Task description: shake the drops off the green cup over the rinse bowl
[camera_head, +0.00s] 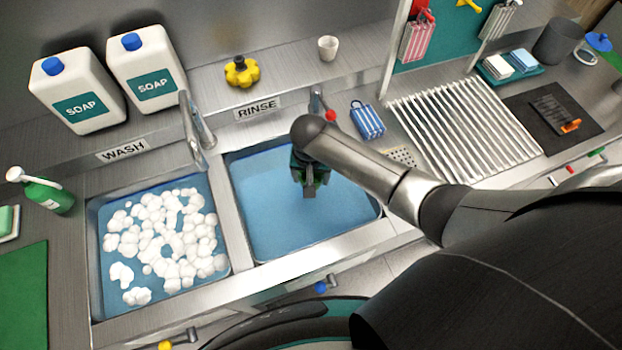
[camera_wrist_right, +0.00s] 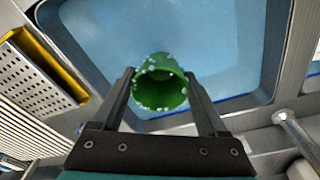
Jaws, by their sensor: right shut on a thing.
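The green cup (camera_wrist_right: 161,92) is between the two fingers of my right gripper (camera_wrist_right: 160,75) in the right wrist view, with its open mouth facing the camera. Pale drops dot its rim and outside. The gripper is shut on it. In the head view my right gripper (camera_head: 309,191) hangs over the blue rinse bowl (camera_head: 268,222), and the cup is mostly hidden there. The rinse bowl also shows behind the cup in the right wrist view (camera_wrist_right: 225,45). My left gripper is not in view.
The wash basin (camera_head: 218,279) with white foam lies left of the rinse bowl. A tap (camera_head: 190,125) stands between the basins at the back. Soap jugs (camera_head: 78,92) stand back left.

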